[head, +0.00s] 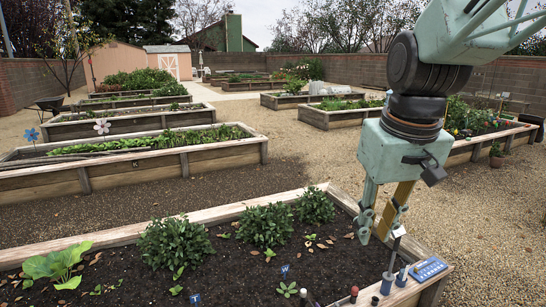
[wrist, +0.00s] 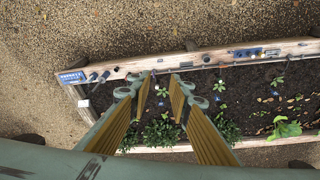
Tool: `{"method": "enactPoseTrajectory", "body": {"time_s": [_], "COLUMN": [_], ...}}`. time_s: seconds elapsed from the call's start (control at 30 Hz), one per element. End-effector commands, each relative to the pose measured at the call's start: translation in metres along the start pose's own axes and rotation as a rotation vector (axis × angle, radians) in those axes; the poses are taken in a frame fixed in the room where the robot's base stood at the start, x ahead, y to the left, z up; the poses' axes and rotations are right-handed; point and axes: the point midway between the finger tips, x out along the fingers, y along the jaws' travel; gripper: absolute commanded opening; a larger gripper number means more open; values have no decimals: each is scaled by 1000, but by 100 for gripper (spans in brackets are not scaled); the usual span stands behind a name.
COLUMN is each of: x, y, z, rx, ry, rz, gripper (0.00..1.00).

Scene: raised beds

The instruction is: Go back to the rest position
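My gripper (head: 375,236) hangs fingers down above the right end of the near raised bed (head: 150,232) in the head view. In the wrist view the two fingers of my gripper (wrist: 160,85) stand apart with soil and a small seedling visible between them. It is open, and nothing shows between the fingers. The fingertips appear to be above the soil, but their exact height is hard to tell.
Leafy shrubs (head: 265,225) and a broad-leaved plant (head: 56,264) grow in the bed. Gravel (head: 300,150) lies beyond, with more raised beds (head: 130,165).

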Motion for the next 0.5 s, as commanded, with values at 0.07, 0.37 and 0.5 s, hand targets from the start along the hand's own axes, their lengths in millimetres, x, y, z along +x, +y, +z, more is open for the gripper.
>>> {"method": "enactPoseTrajectory", "body": {"time_s": [0.07, 0.37, 0.5], "x": [-9, -34, -44], "y": [-2, -8, -10], "z": [12, 56, 78], "rx": [7, 34, 47], "ry": [8, 29, 38], "rz": [1, 3, 4], "gripper": [19, 19, 19]}}
